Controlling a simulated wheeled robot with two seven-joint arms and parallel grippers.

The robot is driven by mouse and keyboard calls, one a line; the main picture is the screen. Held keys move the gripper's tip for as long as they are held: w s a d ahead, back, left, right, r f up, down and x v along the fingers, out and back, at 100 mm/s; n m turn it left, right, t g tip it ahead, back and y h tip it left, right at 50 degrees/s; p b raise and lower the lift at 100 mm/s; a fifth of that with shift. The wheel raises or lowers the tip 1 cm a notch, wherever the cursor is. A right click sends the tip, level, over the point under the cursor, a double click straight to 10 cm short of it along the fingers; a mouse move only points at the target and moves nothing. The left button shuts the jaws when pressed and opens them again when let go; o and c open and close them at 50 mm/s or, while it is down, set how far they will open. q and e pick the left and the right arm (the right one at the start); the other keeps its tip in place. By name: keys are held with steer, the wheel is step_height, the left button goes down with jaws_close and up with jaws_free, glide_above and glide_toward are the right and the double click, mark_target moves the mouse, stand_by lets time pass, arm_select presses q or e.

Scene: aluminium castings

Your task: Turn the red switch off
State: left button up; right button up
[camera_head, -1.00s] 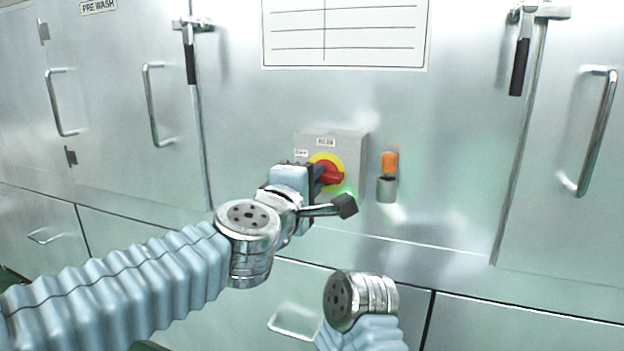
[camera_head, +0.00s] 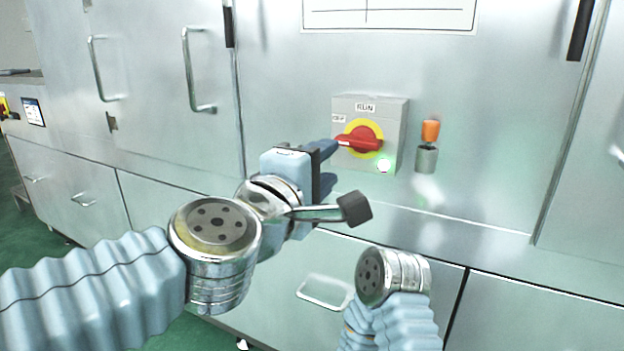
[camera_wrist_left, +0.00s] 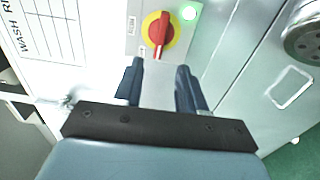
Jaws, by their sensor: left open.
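The red switch (camera_head: 361,140) is a rotary knob on a yellow disc, on a grey box (camera_head: 395,125) fixed to the steel front. Its handle points left, below a small label that seems to read OFF; a RUN label is above. It also shows in the left wrist view (camera_wrist_left: 159,32). My left gripper (camera_head: 332,167) is open and empty, just left of the box. In the left wrist view its fingertips (camera_wrist_left: 160,70) stand apart, with the handle's end just ahead of the gap. Contact is not clear. My right arm shows at lower centre; its gripper is not visible.
A green light (camera_head: 384,164) glows at the box's lower right. An orange-topped grey cylinder (camera_head: 427,150) sits right of the box. Door handles (camera_head: 197,70) stick out at left, and a drawer handle (camera_head: 323,293) is below. A ruled white sheet (camera_head: 390,14) is above.

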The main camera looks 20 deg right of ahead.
arm_select(q)
steer(key=shift+v, duration=1.75)
steer(key=shift+w, duration=0.1)
steer(key=w+a+f+m+g+y, duration=0.1)
steer(key=w+a+f+y, duration=0.3)
steer(key=f, duration=0.6)
steer(key=w+a+f, duration=0.1)
steer(key=w+f, duration=0.4)
steer(key=f, duration=0.4)
steer(key=w+a+f+m+g+y, duration=0.1)
steer(key=w+a+f+y, duration=0.3)
steer(key=f, duration=0.6)
steer(key=w+a+f+g, duration=0.1)
steer(key=a+f, duration=0.1)
steer(key=f, duration=0.4)
steer(key=a+f+g, duration=0.1)
steer(key=a+f, duration=0.2)
steer(key=f, duration=0.3)
steer(key=s+a+f+m+g+y, duration=0.15)
steer(key=s+a+f, duration=0.3)
steer(key=f, duration=0.45)
steer(key=s+a+f+m+g, duration=0.1)
steer(key=s+a+f+g, duration=0.15)
steer(key=a+f, duration=0.45)
steer(key=s+a+f+m+g, duration=0.2)
steer(key=s+f+g, duration=0.1)
steer(key=s+f, duration=0.8)
steer(key=s, duration=0.2)
steer(key=shift+s+a, duration=0.15)
steer(key=shift+s, duration=0.2)
